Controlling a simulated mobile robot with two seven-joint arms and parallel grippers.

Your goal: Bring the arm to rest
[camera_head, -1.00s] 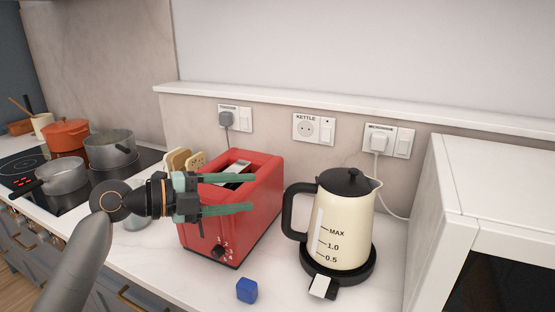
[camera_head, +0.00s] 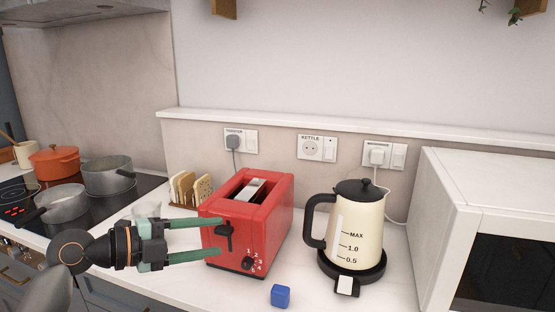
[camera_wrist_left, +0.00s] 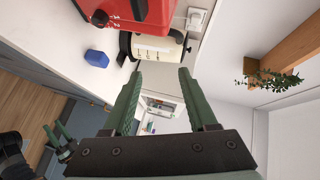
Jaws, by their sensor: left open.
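My left gripper (camera_head: 218,240) comes in from the left in the head view, in front of the red toaster (camera_head: 262,218). Its two green fingers are apart with nothing between them. I cannot tell whether a fingertip touches the toaster. In the left wrist view the open fingers (camera_wrist_left: 157,85) show with empty space between them. The toaster (camera_wrist_left: 135,12) and the cream kettle (camera_wrist_left: 158,50) are at the top of that view. A second green-fingered gripper, my right one (camera_wrist_left: 58,137), shows small at the lower left there. Its fingers are apart.
Pots (camera_head: 109,175) stand on the hob at left. A bread rack (camera_head: 188,189) is behind the gripper.

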